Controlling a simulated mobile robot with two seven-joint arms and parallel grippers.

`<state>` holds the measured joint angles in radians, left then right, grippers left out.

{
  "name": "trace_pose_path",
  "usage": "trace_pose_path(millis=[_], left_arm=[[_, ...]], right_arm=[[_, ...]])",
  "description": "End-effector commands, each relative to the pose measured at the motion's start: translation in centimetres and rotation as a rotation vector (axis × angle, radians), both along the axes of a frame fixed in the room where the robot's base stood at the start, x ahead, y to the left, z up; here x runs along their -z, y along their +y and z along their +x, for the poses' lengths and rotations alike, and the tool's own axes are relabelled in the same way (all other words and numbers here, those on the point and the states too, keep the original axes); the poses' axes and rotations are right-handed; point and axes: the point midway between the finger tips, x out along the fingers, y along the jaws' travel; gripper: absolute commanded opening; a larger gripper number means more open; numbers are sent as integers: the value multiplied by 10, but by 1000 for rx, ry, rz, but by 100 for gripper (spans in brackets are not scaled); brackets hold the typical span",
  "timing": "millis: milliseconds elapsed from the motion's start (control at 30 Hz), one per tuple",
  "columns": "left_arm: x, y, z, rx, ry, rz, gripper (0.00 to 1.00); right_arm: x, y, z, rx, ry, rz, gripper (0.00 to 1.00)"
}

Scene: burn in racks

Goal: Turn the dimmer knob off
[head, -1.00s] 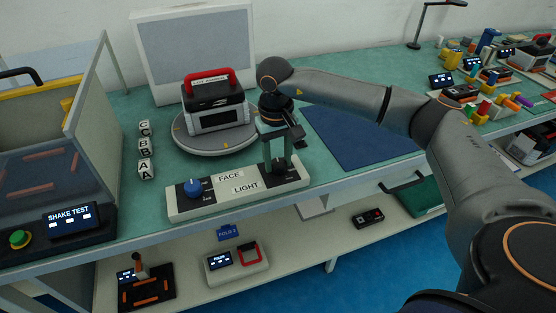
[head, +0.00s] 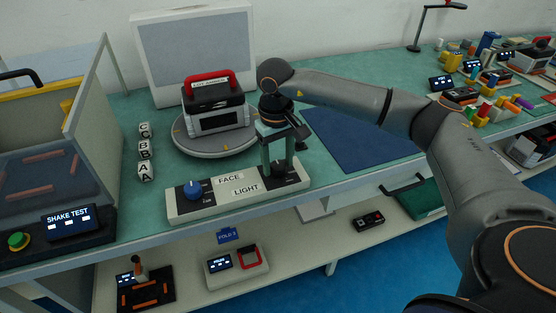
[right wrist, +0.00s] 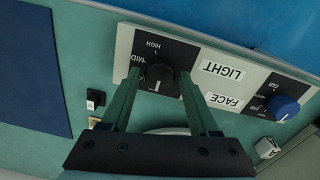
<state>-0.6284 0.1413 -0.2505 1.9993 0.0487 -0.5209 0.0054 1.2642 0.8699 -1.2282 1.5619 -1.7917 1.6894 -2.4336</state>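The dimmer knob is a round black knob (right wrist: 160,76) on a black plate beside the "LIGHT" label, with "HIGH" and "MID" printed around it. Its white mark points toward the bottom of the right wrist view. In the head view the knob (head: 279,171) is at the right end of the white panel (head: 215,205), partly hidden by my fingers. My right gripper (right wrist: 160,74) is open, pointing down, with one green finger on each side of the knob. Gaps show between knob and fingers in the wrist view. My left gripper is not in view.
A blue knob (head: 193,188) sits at the panel's left end, beside "FACE". Behind the panel, a device with a red handle (head: 207,77) stands on a grey turntable (head: 180,145). Lettered cubes (head: 145,152) stand to the left. A blue mat (head: 360,140) lies clear to the right.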

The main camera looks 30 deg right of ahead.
Motion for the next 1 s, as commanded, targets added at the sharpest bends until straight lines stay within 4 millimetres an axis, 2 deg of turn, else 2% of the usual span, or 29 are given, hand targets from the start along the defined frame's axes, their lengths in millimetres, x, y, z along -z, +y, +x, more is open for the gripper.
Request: trace_pose_path(millis=[33,100,133,367,467,567,800,1000], left_arm=[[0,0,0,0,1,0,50],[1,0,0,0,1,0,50],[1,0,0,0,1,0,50],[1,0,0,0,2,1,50],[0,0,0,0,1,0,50],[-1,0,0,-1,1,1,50],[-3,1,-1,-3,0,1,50],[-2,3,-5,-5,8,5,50]], right_arm=[[0,0,0,0,0,0,68],[0,0,0,1,1,0,76],[0,0,0,1,1,0,77],[0,0,0,1,1,0,77],[-6,0,0,1,0,0,77],[-21,1,1,1,-2,1,77],[-75,2,1,1,-3,0,77],[-109,3,1,2,-2,1,77]])
